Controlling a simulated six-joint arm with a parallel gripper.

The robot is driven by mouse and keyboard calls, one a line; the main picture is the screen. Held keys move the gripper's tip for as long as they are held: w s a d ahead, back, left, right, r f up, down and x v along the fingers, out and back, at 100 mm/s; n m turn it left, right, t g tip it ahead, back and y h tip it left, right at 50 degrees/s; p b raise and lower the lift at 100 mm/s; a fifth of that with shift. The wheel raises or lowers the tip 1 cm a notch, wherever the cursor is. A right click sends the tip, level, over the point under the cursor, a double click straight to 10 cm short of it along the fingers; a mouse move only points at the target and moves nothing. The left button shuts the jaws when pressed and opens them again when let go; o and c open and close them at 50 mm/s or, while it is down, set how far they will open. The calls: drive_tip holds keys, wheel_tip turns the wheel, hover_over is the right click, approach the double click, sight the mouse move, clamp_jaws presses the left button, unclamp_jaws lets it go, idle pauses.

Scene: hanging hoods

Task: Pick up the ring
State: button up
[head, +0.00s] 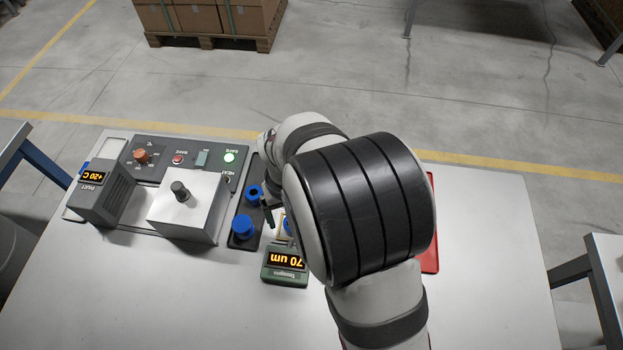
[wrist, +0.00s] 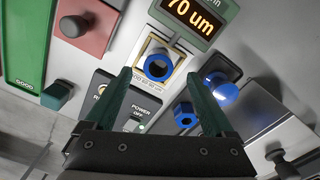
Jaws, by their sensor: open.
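A blue ring (wrist: 169,62) with an open bore sits on a pale pad with a yellow outline, in front of the gauge (wrist: 203,18) whose display reads 70 um. In the head view the gauge (head: 284,277) shows, but the pad is mostly hidden by my arm. My gripper (wrist: 159,76) is open and empty. In the wrist view its green fingers point towards the ring, one tip to each side of it; I cannot tell how far above it they are. In the head view one finger (head: 268,213) shows beside my arm.
Two other blue parts, (head: 253,193) and (head: 242,227), stand on a dark tray left of my gripper. Further left are a metal block with a knob (head: 196,205) and a +20 C display unit (head: 104,196). A red bin (head: 430,262) lies right of my arm.

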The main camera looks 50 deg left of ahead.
wheel_tip(320, 180, down, 4)
drive_tip(key=shift+w+r, duration=0.1)
clamp_jaws()
idle(0.4)
